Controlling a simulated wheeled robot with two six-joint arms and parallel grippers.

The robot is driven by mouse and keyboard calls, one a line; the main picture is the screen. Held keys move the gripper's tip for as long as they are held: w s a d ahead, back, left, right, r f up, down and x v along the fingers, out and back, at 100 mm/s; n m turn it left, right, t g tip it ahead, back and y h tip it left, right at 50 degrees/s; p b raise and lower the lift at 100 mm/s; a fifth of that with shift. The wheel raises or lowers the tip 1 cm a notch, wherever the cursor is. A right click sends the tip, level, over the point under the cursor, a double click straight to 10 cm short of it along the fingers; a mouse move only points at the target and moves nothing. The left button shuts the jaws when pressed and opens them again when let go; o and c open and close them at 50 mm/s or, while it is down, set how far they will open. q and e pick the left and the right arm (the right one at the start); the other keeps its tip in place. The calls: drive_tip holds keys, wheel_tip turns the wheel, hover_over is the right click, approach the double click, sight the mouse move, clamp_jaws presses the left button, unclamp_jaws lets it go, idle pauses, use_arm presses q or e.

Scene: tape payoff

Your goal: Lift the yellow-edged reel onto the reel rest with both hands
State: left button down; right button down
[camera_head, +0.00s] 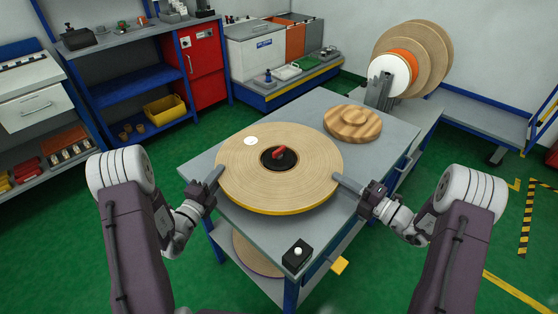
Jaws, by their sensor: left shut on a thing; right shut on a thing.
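The yellow-edged reel (280,194) is a large flat disc of tan tape with a yellow rim, a black hub and a red handle at its centre. It lies flat over the grey table (245,242); I cannot tell whether it touches the top. My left gripper (212,181) is shut on the reel's left edge. My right gripper (343,182) is shut on its right edge. A round wooden piece (352,122) with a raised middle lies on the table behind the reel. I cannot tell for certain which thing is the reel rest.
A black box with a white button (297,255) sits at the table's front corner. Large wooden discs and an orange reel (404,57) stand on a grey stand at the back right. Another reel (255,258) lies on the lower shelf.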

use_arm(q)
drive_tip(key=shift+r, duration=0.15)
use_arm(e)
drive_tip(key=shift+r, duration=0.15)
idle(0.5)
